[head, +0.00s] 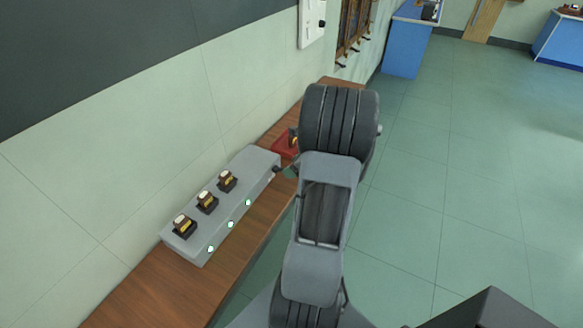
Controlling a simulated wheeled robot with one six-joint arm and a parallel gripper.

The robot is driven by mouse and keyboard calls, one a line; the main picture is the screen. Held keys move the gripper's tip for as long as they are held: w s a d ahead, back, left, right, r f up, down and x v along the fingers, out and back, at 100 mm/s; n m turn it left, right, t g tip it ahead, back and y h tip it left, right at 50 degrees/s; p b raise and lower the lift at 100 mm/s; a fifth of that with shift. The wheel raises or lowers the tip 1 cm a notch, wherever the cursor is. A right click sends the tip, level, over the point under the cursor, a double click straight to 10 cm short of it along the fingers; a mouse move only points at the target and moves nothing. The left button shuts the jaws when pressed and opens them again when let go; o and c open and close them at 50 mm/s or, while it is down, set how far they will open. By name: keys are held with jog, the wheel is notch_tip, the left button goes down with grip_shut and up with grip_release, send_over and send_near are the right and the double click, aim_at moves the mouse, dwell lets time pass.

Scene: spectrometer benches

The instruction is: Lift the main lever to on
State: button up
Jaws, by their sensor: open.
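A red-based switch (284,150) with a dark and yellowish upper part sits on the wooden shelf, just past the far end of a grey box. It may be the main lever; no label can be read. My arm covers its right side, and I cannot tell how its lever stands. The grey box (215,226) carries three small dark switches with pale tops and yellowish parts: near (184,226), middle (207,202) and far (228,181). My gripper does not show; my arm's links stand in front of the shelf and hide what is behind them.
The wooden shelf (150,295) runs along the pale wall. Blue cabinets (405,45) stand far back. The green tiled floor (470,180) at right is clear.

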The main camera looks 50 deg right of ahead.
jog(key=v, duration=1.2)
jog(key=shift+s+r, duration=0.1)
jog(key=w+a+r+n+g+h, duration=0.1)
jog(key=a+r+n+g, duration=0.1)
jog(key=a+n, duration=1.3)
jog(key=w+a+r+n+g+h, duration=0.1)
jog(key=a+r+n+g, duration=0.1)
jog(key=a+n, duration=1.4)
jog(key=shift+a+r+n, duration=0.3)
jog(key=shift+r+n, duration=0.2)
jog(key=shift+n, duration=0.4)
